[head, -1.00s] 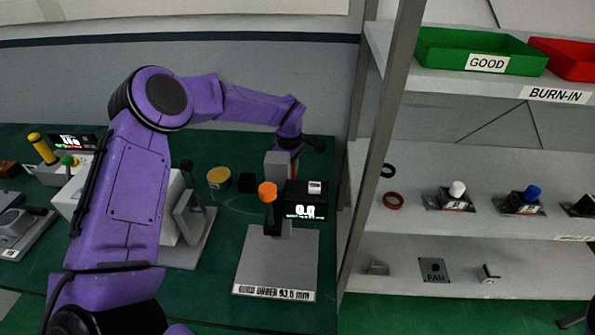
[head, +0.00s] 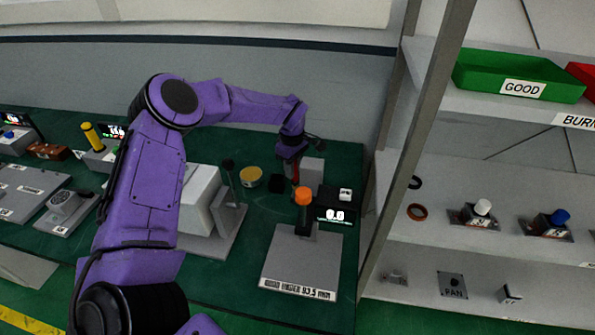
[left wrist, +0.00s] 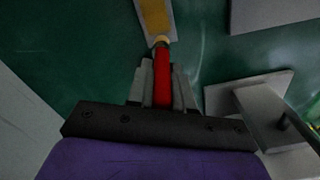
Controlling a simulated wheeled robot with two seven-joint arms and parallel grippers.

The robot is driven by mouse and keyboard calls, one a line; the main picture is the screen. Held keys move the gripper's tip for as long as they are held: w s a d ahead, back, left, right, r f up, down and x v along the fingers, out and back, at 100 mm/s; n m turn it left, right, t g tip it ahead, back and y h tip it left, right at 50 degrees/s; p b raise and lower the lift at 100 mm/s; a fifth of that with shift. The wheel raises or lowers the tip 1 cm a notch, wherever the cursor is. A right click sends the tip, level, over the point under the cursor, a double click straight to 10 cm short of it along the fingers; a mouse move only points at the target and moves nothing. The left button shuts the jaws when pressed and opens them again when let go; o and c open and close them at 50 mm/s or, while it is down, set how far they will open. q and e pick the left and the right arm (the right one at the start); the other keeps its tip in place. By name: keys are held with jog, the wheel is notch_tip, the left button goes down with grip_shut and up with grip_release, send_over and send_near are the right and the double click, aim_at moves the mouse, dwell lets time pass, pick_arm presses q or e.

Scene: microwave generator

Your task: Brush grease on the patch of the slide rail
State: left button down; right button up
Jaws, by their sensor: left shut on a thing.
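My left gripper (head: 292,157) is above the back of the green bench, shut on the red handle of a brush (head: 295,173). In the left wrist view the red handle (left wrist: 162,78) lies between the fingers (left wrist: 162,72), with a tan collar at its far end. Beyond it is a grey-edged strip with a yellow-tan middle (left wrist: 155,16); I cannot tell whether it is the brush head or the patch. A round tin with a yellow top (head: 251,177) stands left of the gripper. I cannot make out the slide rail for certain. My right gripper is not in view.
A grey block (head: 312,172) stands just right of the gripper. A white box (head: 200,200) is left. Shelves (head: 480,225) stand at right.

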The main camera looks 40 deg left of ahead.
pick_arm(q)
jog(key=r, duration=0.1)
jog(key=r+p, duration=0.2)
jog(key=shift+w+d+r, duration=0.2)
jog(key=shift+d+r, duration=0.05)
jog(key=shift+r+p, duration=1.2)
jog(key=shift+r, duration=0.15)
